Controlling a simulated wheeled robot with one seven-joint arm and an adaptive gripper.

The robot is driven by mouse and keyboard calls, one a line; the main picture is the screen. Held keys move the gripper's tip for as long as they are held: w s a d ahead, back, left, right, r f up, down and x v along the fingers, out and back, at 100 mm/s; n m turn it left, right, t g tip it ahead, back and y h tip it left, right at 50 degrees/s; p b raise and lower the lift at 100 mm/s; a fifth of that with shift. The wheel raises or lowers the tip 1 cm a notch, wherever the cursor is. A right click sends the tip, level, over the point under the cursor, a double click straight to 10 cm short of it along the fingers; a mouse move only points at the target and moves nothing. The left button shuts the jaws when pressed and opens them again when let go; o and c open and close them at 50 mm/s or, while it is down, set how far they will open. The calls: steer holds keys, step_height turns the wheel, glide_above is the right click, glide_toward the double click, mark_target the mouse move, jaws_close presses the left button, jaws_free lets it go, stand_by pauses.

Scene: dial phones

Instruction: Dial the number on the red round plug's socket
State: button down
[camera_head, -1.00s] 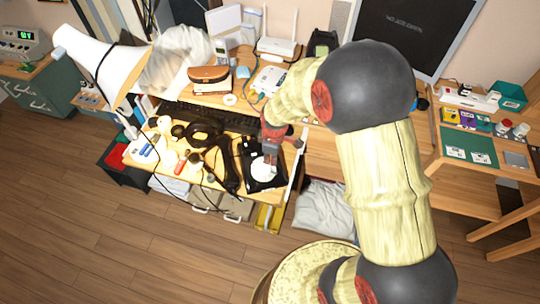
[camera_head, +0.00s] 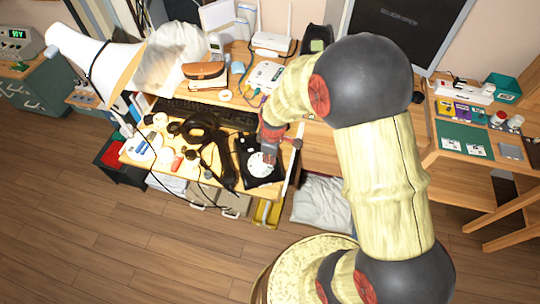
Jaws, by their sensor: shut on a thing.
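A black dial phone (camera_head: 248,176) with a round white dial (camera_head: 259,166) lies near the right end of the desk. My gripper (camera_head: 268,158) points down at the dial's upper right part, and its fingers look close together. They appear to be at the dial's edge, but the exact contact is too small to see. A white box-like device (camera_head: 264,76) with cables stands behind the keyboard; plugs and number labels on it cannot be made out. A small red object (camera_head: 177,163) lies on the desk's left part; I cannot tell whether it is a plug.
A black handset and cord (camera_head: 220,158) lie left of the phone. A dark keyboard (camera_head: 207,112) is behind them. A white lamp (camera_head: 97,55) overhangs the desk's left. A brown case (camera_head: 205,75) stands behind the keyboard. A side desk at right holds a green mat (camera_head: 464,140).

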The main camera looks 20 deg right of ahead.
steer(key=shift+s, duration=0.1)
steer(key=shift+s+a+f, duration=0.15)
steer(key=shift+s+f, duration=0.1)
steer(key=shift+s, duration=0.15)
steer(key=shift+s+r+p, duration=0.35)
steer(key=shift+r+p, duration=0.5)
steer(key=shift+r, duration=0.05)
steer(key=shift+w+a+r+p, duration=0.2)
steer(key=shift+w+a, duration=0.3)
steer(key=shift+a, duration=0.55)
steer(key=shift+w+a+r+p, duration=0.2)
steer(key=shift+w+a, duration=0.3)
steer(key=shift+a, duration=0.55)
steer(key=shift+w+a+r+p, duration=0.1)
steer(key=shift+w+a+r, duration=0.3)
steer(key=shift+a, duration=0.65)
steer(key=shift+w+f, duration=0.15)
steer(key=shift+f, duration=0.1)
steer(key=shift+w+f, duration=0.2)
steer(key=shift+f, duration=0.25)
steer(key=shift+w+f, duration=0.2)
steer(key=shift+f, duration=0.25)
